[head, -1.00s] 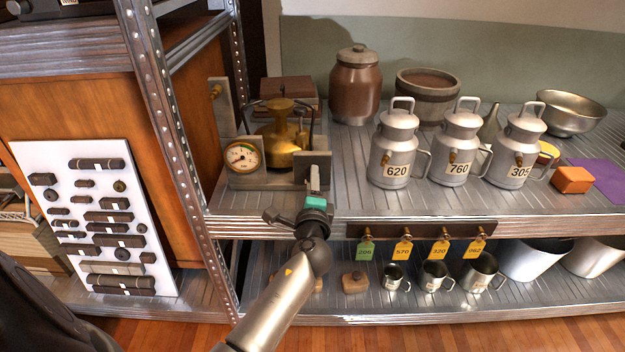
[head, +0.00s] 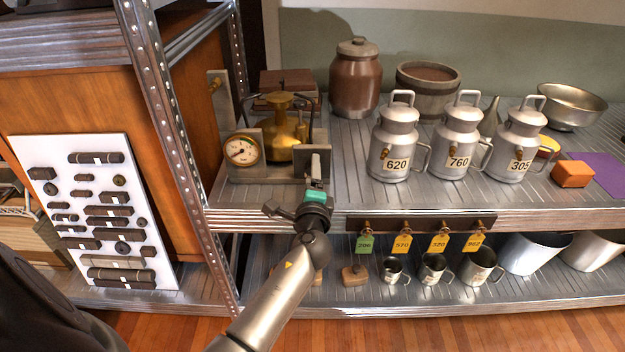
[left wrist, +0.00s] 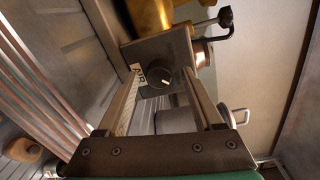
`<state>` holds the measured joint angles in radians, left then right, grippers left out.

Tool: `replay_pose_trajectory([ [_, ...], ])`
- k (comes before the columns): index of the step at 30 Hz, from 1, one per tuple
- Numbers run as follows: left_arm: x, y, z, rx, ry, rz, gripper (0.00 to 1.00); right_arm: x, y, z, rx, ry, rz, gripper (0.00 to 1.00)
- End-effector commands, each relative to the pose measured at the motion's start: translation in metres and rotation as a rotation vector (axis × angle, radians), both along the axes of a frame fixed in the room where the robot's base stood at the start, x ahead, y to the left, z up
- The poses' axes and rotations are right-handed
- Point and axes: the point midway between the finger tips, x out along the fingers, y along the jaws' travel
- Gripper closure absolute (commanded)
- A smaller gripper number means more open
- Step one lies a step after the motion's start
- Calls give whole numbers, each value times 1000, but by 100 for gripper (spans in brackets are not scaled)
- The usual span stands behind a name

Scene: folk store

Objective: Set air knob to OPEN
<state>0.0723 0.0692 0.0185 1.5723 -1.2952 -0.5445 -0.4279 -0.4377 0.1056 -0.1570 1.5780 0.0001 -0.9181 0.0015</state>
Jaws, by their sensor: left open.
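The air knob (left wrist: 158,77) is a small dark round knob with a pale pointer mark, on the grey side plate of the brass stove (head: 283,138). Part of a pale label (left wrist: 140,75) shows beside it; I cannot read the full text. My left gripper (left wrist: 160,72) is open, with the knob seen between its two fingertips; I cannot tell whether they touch it. In the head view the left gripper (head: 316,164) is in front of the stove's plate and hides the knob. My right gripper is not in view.
A pressure gauge (head: 241,150) stands on the stove's left. Numbered metal cans (head: 396,145) stand to the right on the shelf (head: 345,190). Tags (head: 403,242) hang from a rail below the shelf edge. A perforated metal post (head: 160,110) rises at the left.

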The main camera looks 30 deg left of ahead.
Motion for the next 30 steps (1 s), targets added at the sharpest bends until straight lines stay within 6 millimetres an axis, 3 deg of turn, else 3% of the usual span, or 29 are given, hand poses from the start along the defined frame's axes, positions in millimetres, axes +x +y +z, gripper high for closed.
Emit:
replay_pose_trajectory([
  [5,-12,-8,0,-1,2,-2,32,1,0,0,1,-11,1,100],
  [12,-49,-31,2,-4,2,-1,32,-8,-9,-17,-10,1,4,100],
  [24,-112,-68,5,-2,1,0,32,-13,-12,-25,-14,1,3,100],
  [30,-126,-77,6,0,0,0,32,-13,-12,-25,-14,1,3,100],
])
